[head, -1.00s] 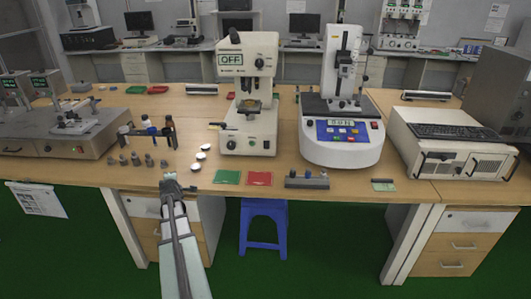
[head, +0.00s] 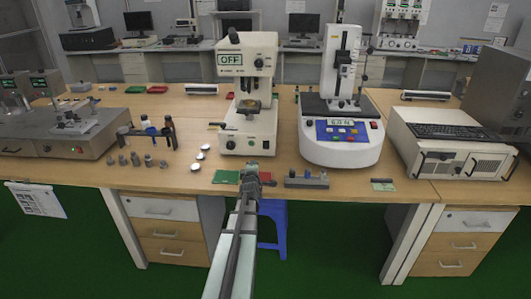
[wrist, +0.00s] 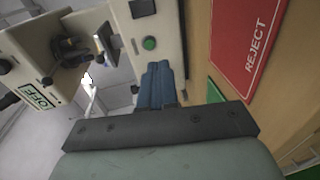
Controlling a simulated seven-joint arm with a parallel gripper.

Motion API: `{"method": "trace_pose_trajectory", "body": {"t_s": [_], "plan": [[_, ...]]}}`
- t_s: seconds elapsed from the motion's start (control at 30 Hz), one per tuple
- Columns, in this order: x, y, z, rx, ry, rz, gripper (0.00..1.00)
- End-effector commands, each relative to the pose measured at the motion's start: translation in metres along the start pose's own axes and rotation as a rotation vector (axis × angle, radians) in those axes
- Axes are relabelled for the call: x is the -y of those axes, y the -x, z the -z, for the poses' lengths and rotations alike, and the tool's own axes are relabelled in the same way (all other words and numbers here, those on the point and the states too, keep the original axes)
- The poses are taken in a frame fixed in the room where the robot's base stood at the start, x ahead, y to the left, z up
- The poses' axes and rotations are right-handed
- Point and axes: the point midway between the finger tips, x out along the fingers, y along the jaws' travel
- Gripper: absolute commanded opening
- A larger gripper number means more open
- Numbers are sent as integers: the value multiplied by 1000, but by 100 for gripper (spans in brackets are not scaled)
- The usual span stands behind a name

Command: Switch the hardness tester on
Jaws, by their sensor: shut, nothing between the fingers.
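The cream hardness tester (head: 246,90) stands on the bench, and its display (head: 231,58) reads OFF. In the wrist view its front (wrist: 172,28) carries a round green button (wrist: 149,43), and the OFF display (wrist: 39,97) shows at the left. My gripper (head: 250,168) is in front of the tester's base, over the green and red cards. Its fingers (wrist: 162,82) are shut together with nothing between them. In the wrist view they point toward the tester's front beside the green button, apparently without touching it. The fingers hide part of the lower front.
A red REJECT card (wrist: 250,45) and a green card (head: 226,177) lie on the bench before the tester. White discs (head: 201,154) and small metal weights (head: 136,160) lie to the left. A white-and-grey test stand (head: 341,145) is on the right, with a grey block (head: 306,181) before it.

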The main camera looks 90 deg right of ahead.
Motion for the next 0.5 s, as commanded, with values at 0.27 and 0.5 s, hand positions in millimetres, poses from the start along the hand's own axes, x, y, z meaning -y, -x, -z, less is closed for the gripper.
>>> {"method": "trace_pose_trajectory", "body": {"t_s": [0.27,0.5], "plan": [[-4,4,-40,45,7,-20,0],[-4,5,-43,48,8,-22,0]]}}
